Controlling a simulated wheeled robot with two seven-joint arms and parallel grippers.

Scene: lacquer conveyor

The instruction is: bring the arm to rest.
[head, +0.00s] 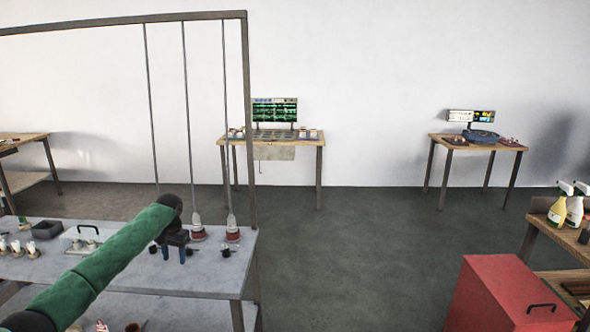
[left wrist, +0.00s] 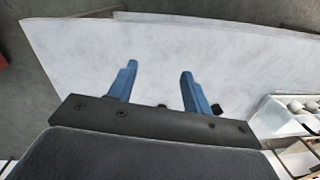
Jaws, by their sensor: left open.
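My left arm (head: 100,262) has a green sleeve and reaches in from the lower left over the grey-topped table (head: 215,270). My left gripper (head: 175,250) is over the right part of that table. In the left wrist view its two blue fingers (left wrist: 158,75) are spread apart, with nothing between the tips and the pale table top (left wrist: 75,65) beyond them. I cannot tell the exact height above the table. My right gripper shows in neither view.
Two red-based objects (head: 198,232) hang or stand at rods near the gripper. Small black items lie close by. A metal frame (head: 250,120) rises at the table's right end. A red cabinet (head: 500,290) stands at lower right. The floor (head: 370,240) between is clear.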

